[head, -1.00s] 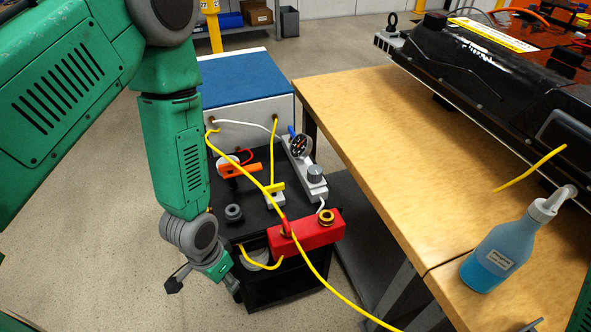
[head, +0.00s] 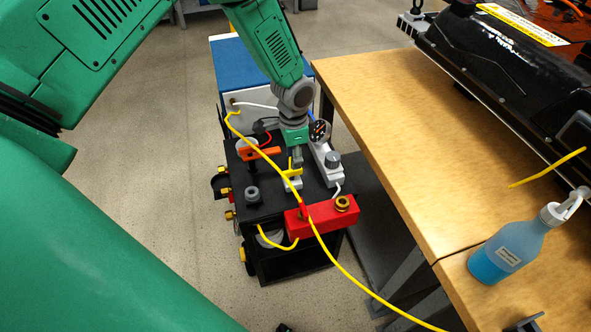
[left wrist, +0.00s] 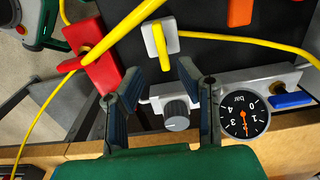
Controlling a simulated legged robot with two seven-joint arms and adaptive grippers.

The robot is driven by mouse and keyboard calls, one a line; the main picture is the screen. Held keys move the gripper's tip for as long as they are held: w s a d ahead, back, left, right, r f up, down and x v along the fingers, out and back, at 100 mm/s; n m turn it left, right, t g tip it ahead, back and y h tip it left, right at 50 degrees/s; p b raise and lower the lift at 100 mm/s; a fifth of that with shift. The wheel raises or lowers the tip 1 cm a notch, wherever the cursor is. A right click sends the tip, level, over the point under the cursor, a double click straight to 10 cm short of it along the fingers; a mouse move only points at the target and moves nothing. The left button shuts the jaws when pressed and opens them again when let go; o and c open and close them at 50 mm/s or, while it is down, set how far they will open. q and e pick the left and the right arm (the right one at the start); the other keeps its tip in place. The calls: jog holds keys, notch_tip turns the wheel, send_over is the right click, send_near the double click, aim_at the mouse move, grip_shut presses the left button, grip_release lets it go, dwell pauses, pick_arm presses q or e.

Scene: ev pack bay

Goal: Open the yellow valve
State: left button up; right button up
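The yellow valve is a yellow bar handle (head: 292,172) on a small pale block on top of the black cart. In the left wrist view the yellow handle (left wrist: 161,46) stands across its pale block (left wrist: 150,35), just beyond the fingertips. My left gripper (head: 297,158) is over the cart at the handle, partly hiding it from the head. In the left wrist view its fingers (left wrist: 163,72) are spread and empty, with the handle lined up with the gap. I cannot tell whether they touch it. My right gripper is not clearly seen.
A yellow hose (head: 270,165) crosses close to the gripper and runs over a red block (head: 318,217). An orange handle (head: 259,153) sits left of the valve. A pressure gauge (left wrist: 245,117) and grey knob (left wrist: 177,113) are close by. The wooden bench (head: 390,140) stands right.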

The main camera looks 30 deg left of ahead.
aim_at(291, 170)
pick_arm(q)
jog(key=f, duration=0.2)
jog(key=a+f, duration=0.1)
jog(key=f, duration=0.2)
jog(key=shift+a+f, duration=0.2)
jog(key=shift+f, duration=0.15)
jog(key=shift+d+f, duration=0.1)
jog(key=shift+f, duration=0.05)
jog(key=shift+d, duration=0.55)
grip_shut()
jog(key=shift+s+a, duration=0.15)
jog(key=shift+a, duration=0.25)
